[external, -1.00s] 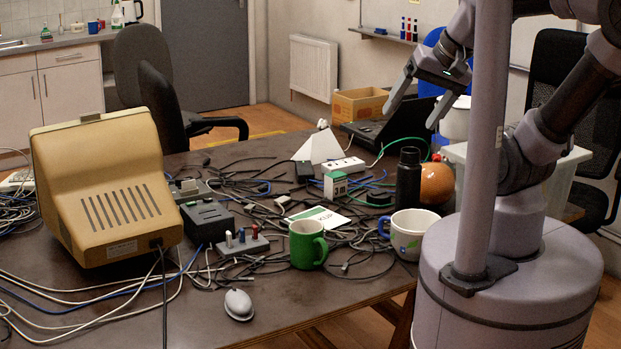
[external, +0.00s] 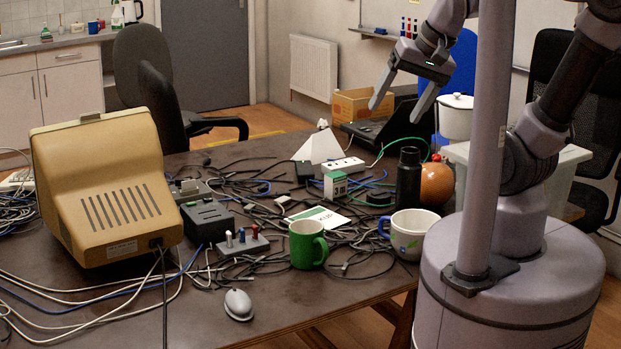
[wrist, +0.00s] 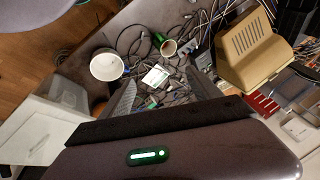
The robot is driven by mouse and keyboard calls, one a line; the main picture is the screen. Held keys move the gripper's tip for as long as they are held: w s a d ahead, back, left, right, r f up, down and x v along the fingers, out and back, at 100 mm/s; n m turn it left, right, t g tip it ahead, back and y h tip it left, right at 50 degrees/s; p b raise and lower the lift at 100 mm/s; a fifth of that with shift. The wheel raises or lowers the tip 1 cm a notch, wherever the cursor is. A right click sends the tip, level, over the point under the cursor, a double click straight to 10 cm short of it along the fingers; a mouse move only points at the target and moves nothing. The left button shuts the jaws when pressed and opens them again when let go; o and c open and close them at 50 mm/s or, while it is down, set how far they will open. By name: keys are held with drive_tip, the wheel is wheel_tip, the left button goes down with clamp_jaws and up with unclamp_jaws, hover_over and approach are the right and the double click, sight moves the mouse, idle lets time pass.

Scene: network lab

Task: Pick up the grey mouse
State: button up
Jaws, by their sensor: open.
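The grey mouse (external: 239,304) lies on the table near its front edge, left of the green mug (external: 307,245), in the external view. I cannot make it out in the wrist view. My gripper (external: 396,108) is open and empty, high above the back right part of the table, far from the mouse. In the wrist view its two fingers (wrist: 163,95) are spread over the cluttered tabletop.
A beige monitor (external: 105,190) stands left of the mouse. A white mug (external: 408,238), a black bottle (external: 408,178) and an orange ball (external: 437,184) stand at the right. Cables cover the middle. The table around the mouse is mostly bare.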

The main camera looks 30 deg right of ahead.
drive_tip(key=w+a+f+n+g+p, duration=0.1)
drive_tip(key=w+a+f+g, duration=0.2)
drive_tip(key=w+a, duration=0.7)
drive_tip(key=n+g+h+b, duration=0.1)
drive_tip(key=g+h+b, duration=0.1)
drive_tip(key=b, duration=0.2)
hover_over(238, 295)
drive_tip(key=f, duration=2.8)
drive_tip(key=shift+s, duration=0.25)
drive_tip(key=f+b, duration=0.1)
drive_tip(key=f, duration=0.2)
drive_tip(key=f+b, duration=0.1)
drive_tip(key=f, duration=0.2)
drive_tip(key=shift+w+a, duration=0.1)
drive_tip(key=shift+w, duration=0.1)
drive_tip(key=shift+r, duration=0.15)
drive_tip(key=shift+c, duration=0.7)
drive_tip(key=c, duration=1.4)
